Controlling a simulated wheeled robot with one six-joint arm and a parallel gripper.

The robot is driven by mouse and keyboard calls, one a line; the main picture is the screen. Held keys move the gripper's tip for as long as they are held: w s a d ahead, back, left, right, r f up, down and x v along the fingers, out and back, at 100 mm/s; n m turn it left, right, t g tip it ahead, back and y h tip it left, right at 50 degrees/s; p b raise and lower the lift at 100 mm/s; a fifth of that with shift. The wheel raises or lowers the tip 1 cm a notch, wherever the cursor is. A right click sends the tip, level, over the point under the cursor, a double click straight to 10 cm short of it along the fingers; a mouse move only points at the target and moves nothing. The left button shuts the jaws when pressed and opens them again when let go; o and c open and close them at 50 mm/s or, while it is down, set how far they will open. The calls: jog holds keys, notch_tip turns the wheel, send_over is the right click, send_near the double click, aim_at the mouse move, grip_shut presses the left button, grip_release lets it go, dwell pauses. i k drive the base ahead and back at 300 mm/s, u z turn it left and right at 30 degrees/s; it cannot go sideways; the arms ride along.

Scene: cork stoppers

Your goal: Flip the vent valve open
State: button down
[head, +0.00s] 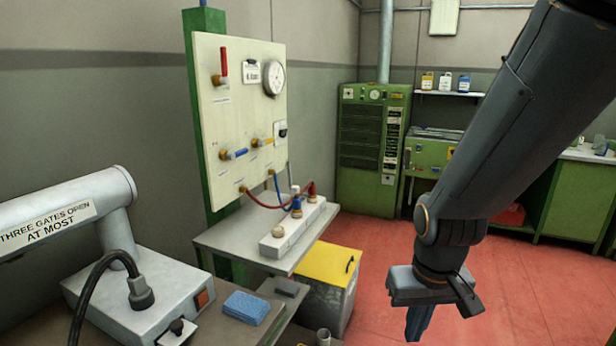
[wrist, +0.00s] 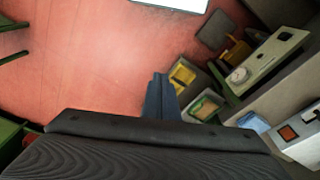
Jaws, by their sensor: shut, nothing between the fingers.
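A cream panel (head: 240,170) on a green post carries valves with coloured levers. The red lever (head: 224,62) stands upright at the upper left. The blue lever (head: 236,154) and the yellow lever (head: 263,142) lie roughly level lower down. The labels are too small to read, so I cannot tell which is the vent valve. My gripper (head: 417,324) is shut and empty, pointing down over the red floor, well to the right of the panel and apart from it. Its shut fingers also show in the wrist view (wrist: 160,98); no lever is clearly seen there.
A grey shelf (head: 228,238) below the panel holds a white block with hoses. A yellow-lidded bin (head: 328,263) stands beside it. Red floor (head: 375,250) is clear between panel and arm.

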aim_at(262, 144)
jog(key=z, duration=0.45)
jog(key=k, duration=0.55)
jog(key=z, duration=0.8)
jog(key=i, duration=0.7)
jog(key=u, duration=0.95)
jog(key=i, duration=0.7)
jog(key=u, duration=0.75)
